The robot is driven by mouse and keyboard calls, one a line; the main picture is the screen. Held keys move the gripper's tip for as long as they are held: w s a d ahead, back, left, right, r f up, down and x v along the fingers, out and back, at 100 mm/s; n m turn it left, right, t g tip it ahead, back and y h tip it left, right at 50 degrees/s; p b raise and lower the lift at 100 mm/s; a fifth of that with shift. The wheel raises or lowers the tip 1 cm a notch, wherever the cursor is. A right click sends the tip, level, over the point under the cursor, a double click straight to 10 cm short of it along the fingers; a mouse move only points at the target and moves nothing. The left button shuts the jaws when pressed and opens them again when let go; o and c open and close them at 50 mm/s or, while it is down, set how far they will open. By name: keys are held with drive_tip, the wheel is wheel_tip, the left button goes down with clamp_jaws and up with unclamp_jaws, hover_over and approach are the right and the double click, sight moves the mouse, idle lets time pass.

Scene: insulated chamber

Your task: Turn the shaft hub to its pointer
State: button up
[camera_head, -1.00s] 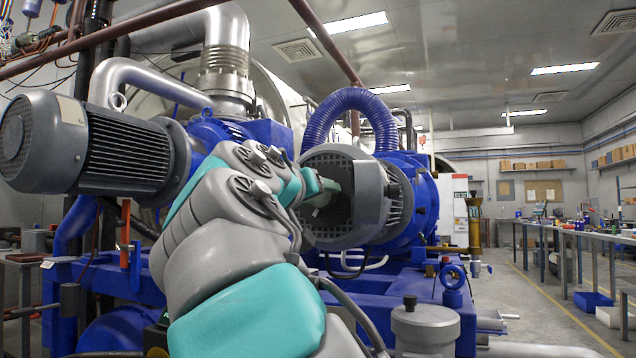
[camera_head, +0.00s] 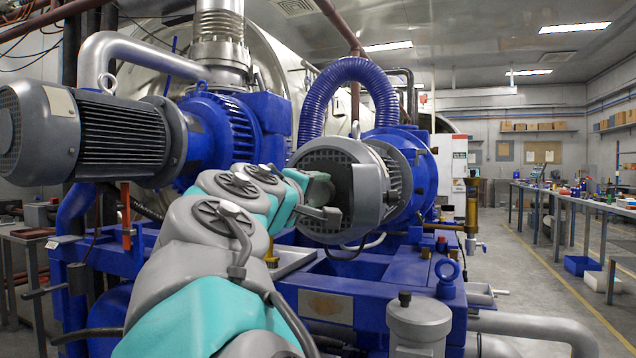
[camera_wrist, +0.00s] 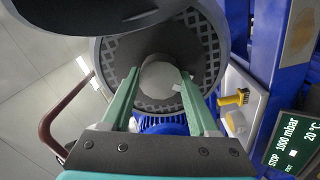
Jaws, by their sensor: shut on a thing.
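The shaft hub (camera_wrist: 160,76) is a round grey end inside the open grey motor housing, seen in the wrist view in front of a dark disc and a perforated grille. My gripper (camera_wrist: 158,80) has one green finger on each side of it and is shut on it. A small pale mark (camera_wrist: 176,87) shows beside the right fingertip; I cannot tell whether it is the pointer. In the head view my gripper (camera_head: 322,198) reaches into the open face of the grey housing (camera_head: 372,185). The hub is hidden there.
A blue ribbed hose (camera_head: 350,85) arches over the housing. A large grey motor (camera_head: 85,135) stands at the left. A blue frame (camera_head: 390,275) and a grey canister (camera_head: 418,322) lie below. The wrist view shows a pressure display (camera_wrist: 292,140) and a yellow knob (camera_wrist: 235,98).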

drive_tip(key=shift+n, duration=0.6)
drive_tip(key=shift+a+p, duration=0.1)
drive_tip(key=shift+p, duration=0.2)
drive_tip(key=o, duration=1.4)
drive_tip(key=shift+c, duration=0.2)
